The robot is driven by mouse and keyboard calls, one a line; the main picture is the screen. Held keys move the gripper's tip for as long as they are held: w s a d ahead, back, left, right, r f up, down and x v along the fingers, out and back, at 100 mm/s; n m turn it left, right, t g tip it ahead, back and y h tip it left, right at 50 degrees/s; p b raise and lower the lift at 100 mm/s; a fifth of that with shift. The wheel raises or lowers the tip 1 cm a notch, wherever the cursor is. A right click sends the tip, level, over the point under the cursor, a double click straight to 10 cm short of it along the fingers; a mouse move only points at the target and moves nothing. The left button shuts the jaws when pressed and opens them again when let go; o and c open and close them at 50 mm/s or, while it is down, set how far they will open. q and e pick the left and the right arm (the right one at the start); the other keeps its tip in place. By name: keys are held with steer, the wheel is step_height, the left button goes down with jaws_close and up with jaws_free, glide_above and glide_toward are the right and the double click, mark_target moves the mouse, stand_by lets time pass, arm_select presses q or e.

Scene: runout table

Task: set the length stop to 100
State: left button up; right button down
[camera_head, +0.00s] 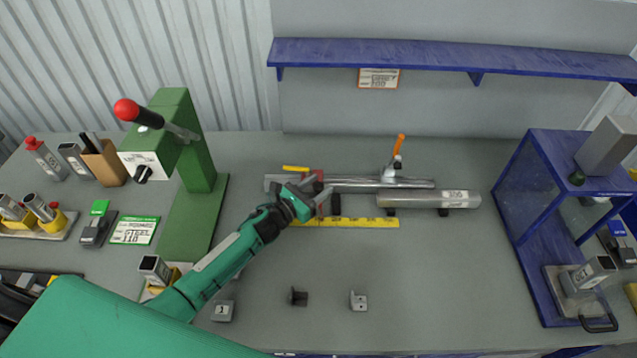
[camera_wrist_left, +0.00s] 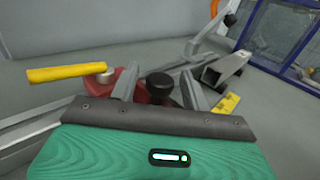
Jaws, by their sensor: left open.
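The length stop is a red block (camera_wrist_left: 131,84) with a black knob (camera_wrist_left: 160,84) and a yellow lever (camera_wrist_left: 66,73). It sits on a metal rail (camera_head: 360,182), and the yellow lever also shows in the head view (camera_head: 295,168). My left gripper (camera_head: 317,193) is open at the stop. In the left wrist view its two fingers stand on either side of the black knob. I cannot tell whether they touch it. A yellow scale (camera_head: 365,222) lies in front of the rail; its numbers are too small to read. My right gripper is not in view.
A grey tube (camera_head: 455,199) with a label lies on black supports beside an orange-handled clamp (camera_head: 396,153). A green press (camera_head: 188,140) with a red-knobbed lever stands left. A blue frame (camera_head: 545,220) stands right. Small brackets (camera_head: 358,300) dot the front; the table between is clear.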

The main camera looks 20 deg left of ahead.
arm_select(q)
steer(key=shift+w+d, duration=0.1)
steer(key=shift+w, duration=0.05)
jaws_close()
steer(key=a+b, duration=0.1)
steer(key=a, duration=0.1)
steer(key=s+a+b, duration=0.1)
steer(key=a+b, duration=0.1)
steer(key=a, duration=0.1)
steer(key=shift+s+f, duration=0.2)
steer(key=shift+s+a+r, duration=0.15)
steer(key=shift+a, duration=0.25)
jaws_free()
